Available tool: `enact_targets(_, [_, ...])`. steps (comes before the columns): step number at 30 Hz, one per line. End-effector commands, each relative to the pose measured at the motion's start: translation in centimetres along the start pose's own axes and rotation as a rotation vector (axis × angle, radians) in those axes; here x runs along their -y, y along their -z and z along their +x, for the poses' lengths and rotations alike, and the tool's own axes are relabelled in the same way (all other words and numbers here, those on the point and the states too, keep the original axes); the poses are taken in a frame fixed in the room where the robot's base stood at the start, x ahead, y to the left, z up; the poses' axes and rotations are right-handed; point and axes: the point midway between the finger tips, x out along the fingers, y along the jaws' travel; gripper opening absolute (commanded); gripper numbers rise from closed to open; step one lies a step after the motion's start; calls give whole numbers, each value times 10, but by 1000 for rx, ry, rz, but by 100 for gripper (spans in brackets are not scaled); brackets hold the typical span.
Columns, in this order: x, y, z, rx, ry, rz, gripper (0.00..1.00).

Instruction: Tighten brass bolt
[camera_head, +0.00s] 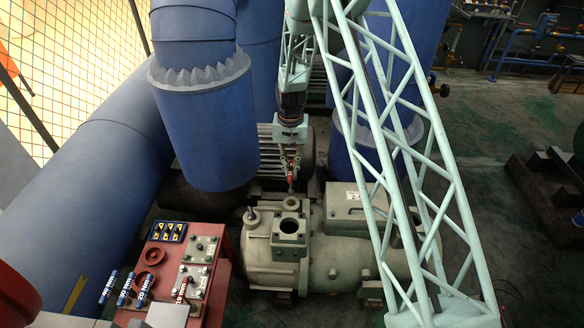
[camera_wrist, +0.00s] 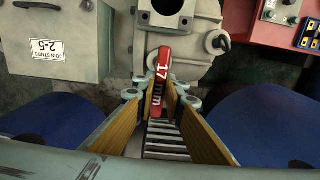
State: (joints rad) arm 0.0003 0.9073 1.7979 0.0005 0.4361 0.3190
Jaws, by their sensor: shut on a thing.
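My gripper (camera_head: 291,160) hangs above the grey-green compressor (camera_head: 339,245); it also shows in the wrist view (camera_wrist: 160,97). Its jaws are shut on a red wrench (camera_wrist: 160,75) marked "17 mm", which shows in the head view as a small red piece (camera_head: 291,180). The wrench's far end lies over or close to a rounded boss on the compressor, beside a round open port (camera_wrist: 217,42). I cannot tell whether it touches. I cannot make out the brass bolt; the wrench's end may cover it.
A red bench (camera_head: 222,285) with blue-white canisters (camera_head: 124,289), plates and a yellow-marked tray (camera_head: 166,231) stands left of the compressor. Large blue pipes (camera_head: 205,130) rise behind and left. My lattice arm crosses the right.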

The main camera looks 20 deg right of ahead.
Motion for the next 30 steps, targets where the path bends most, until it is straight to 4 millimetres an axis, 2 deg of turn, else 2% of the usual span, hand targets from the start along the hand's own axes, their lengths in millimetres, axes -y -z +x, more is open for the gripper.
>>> enact_targets(17, [0,1,4,0,0,3,0])
enact_targets(30, [0,1,28,1,0,3,0])
